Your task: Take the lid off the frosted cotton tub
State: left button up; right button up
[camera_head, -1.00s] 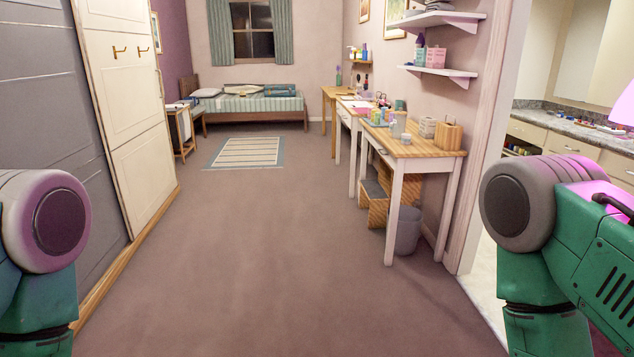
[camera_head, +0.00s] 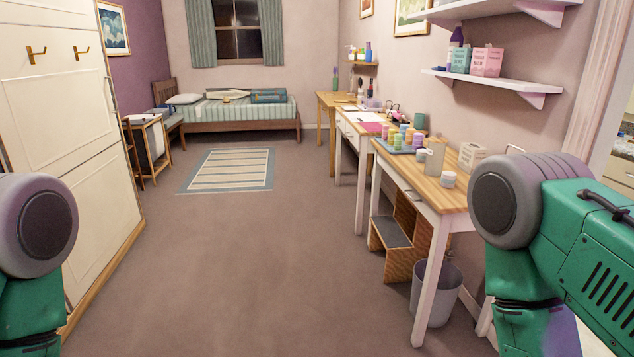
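A wooden-topped table (camera_head: 418,178) with white legs stands along the right wall. A whitish box-like container (camera_head: 472,156) stands against the wall. I cannot tell which of these, if any, is the frosted cotton tub, and no lid can be made out. My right arm hides the near end of the table. Upper parts of both my arms show at the left and right edges, but neither gripper is in view.
A grey bin (camera_head: 437,292) and a wooden step stool (camera_head: 393,245) stand under the table. A white wall shelf (camera_head: 505,80) juts out above it. The floor ahead is clear to the striped rug (camera_head: 229,169) and the bed (camera_head: 240,107). A cream cupboard (camera_head: 85,150) lines the left.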

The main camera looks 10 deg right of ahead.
aim_at(437, 140)
jog(key=i+z, duration=0.1)
jog(key=i, duration=0.55)
jog(key=i+j, duration=0.15)
jog(key=i, duration=0.55)
jog(key=i+z, duration=0.15)
jog(key=i, duration=0.5)
